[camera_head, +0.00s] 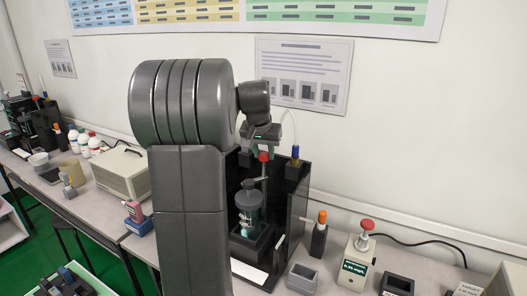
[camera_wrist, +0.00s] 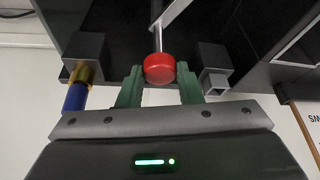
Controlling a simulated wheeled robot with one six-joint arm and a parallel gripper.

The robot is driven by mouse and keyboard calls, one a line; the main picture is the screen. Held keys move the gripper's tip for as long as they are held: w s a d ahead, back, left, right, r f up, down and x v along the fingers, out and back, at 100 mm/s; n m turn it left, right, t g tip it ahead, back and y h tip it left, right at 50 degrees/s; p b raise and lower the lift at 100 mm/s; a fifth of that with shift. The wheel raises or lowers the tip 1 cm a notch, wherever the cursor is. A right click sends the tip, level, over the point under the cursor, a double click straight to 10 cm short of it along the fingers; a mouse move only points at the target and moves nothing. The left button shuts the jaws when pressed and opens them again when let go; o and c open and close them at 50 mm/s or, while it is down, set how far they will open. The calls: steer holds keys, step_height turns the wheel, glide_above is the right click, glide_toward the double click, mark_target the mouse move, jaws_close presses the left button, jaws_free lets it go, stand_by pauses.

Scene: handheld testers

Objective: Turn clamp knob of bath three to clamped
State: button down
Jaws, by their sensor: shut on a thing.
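A red clamp knob (camera_wrist: 159,68) on a metal rod sits between the two green fingers of my gripper (camera_wrist: 160,85) in the wrist view. My gripper is shut on the knob. In the head view, my gripper (camera_head: 263,145) is at the red knob (camera_head: 263,157) near the top of the black bath stand (camera_head: 296,200). Below it, a glass vessel (camera_head: 249,205) with teal contents stands inside the stand. My arm hides the left part of the stand. I cannot tell the knob's turn position.
A blue-and-brass fitting (camera_wrist: 76,92) is close to the left of my gripper, and a grey square block (camera_wrist: 213,75) is on the right. On the bench, an orange-capped holder (camera_head: 319,236), a meter with a red knob (camera_head: 358,258) and a grey box (camera_head: 303,278) stand to the right.

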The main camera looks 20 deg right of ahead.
steer(key=n+y+p, duration=0.1)
steer(key=n+p, duration=0.1)
steer(key=n, duration=0.1)
steer(key=shift+d+r+t, duration=0.1)
steer(key=shift+r+t, duration=0.05)
steer(key=shift+t, duration=0.15)
steer(key=shift+d+n+y+p, duration=0.1)
steer(key=shift+n+y+p, duration=0.65)
steer(key=shift+n, duration=0.85)
steer(key=c, duration=1)
jaws_free()
steer(key=shift+s, duration=0.1)
steer(key=v, duration=1.3)
steer(key=shift+s+r, duration=0.2)
steer(key=shift+s, duration=0.05)
steer(key=shift+f, duration=0.15)
